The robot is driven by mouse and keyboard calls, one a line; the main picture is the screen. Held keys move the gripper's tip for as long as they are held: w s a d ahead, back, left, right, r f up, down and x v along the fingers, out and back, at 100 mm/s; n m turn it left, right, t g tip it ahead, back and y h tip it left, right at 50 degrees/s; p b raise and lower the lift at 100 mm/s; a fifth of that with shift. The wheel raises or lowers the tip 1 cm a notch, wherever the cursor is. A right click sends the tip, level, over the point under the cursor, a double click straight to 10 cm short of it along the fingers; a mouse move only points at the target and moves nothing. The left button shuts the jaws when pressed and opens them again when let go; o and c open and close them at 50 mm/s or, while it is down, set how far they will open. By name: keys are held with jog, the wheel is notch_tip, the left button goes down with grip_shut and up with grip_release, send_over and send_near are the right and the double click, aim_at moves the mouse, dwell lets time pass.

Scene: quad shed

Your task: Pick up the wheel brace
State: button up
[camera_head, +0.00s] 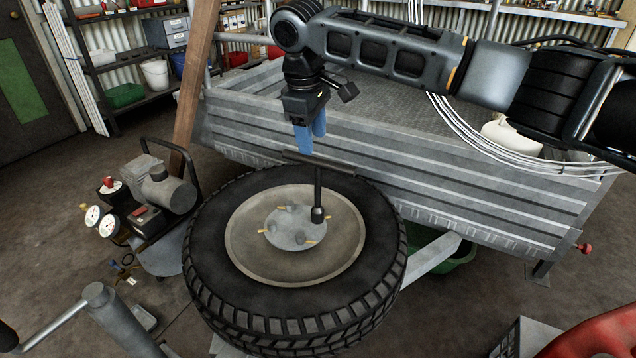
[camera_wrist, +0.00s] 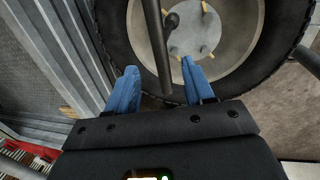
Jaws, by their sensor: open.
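The wheel brace (camera_head: 318,190) is a dark metal T shape. Its shaft stands upright with the socket end down at the wheel's hub, and its crossbar lies roughly level on top. My gripper (camera_head: 311,138) has blue fingers, is open and empty, and points down just above the crossbar. In the wrist view the brace's crossbar (camera_wrist: 157,50) runs between the two fingertips of my gripper (camera_wrist: 158,68), lengthwise between them. I cannot tell whether the fingertips reach down to the bar's height. The wheel (camera_head: 340,255) lies flat with its thick black tyre and grey rim.
A grey ribbed trailer (camera_head: 450,195) stands right behind the wheel, with its side wall close to my gripper. A compressor (camera_head: 165,195) with gauges is at the left. A brown wooden post (camera_head: 195,75) leans near the trailer. Shelves line the back wall.

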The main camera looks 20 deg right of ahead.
aim_at(317, 159)
jog(key=f, duration=0.2)
jog(key=d+f+b, duration=0.1)
jog(key=f, duration=0.2)
jog(key=shift+w+f, duration=0.1)
jog(key=shift+f, duration=0.2)
jog(key=shift+c, duration=0.3)
grip_shut()
